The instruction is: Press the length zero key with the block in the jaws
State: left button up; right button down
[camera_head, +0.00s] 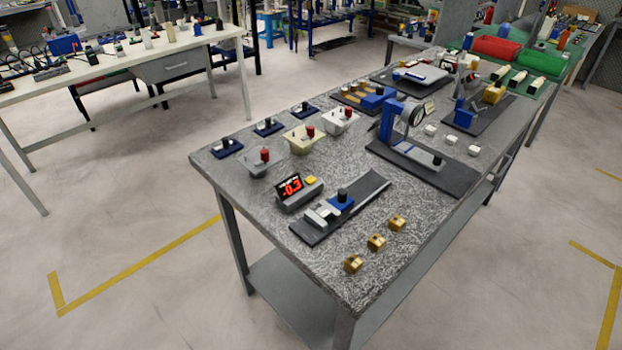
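A grey readout box (300,199) stands near the left end of the speckled table. Its dark display shows -0.3 in red digits. A yellow key (311,180) sits on the box, right of the display. Beside the box is a measuring fixture on a dark base (367,195), with pale grey jaws (322,214) and a blue slide (341,204) with a black knob. I cannot tell whether a block sits between the jaws. Several small brass blocks, one here (376,242), lie in a row near the front edge. Neither of my grippers is in view.
Behind the readout are trays with red-capped items, such as the cream tray (301,145), and small blue stands (268,127). A blue-framed fixture with a round dial (416,115) stands to the right. Small white blocks (452,139) lie near it. Floor around the table is clear.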

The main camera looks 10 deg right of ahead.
aim_at(310, 180)
jog(key=z, duration=1.4)
jog(key=i+j, duration=0.1)
jog(key=j, duration=0.3)
jog(key=i+j, duration=0.15)
jog(key=j, duration=0.2)
jog(key=i+j, duration=0.1)
jog(key=j, duration=0.3)
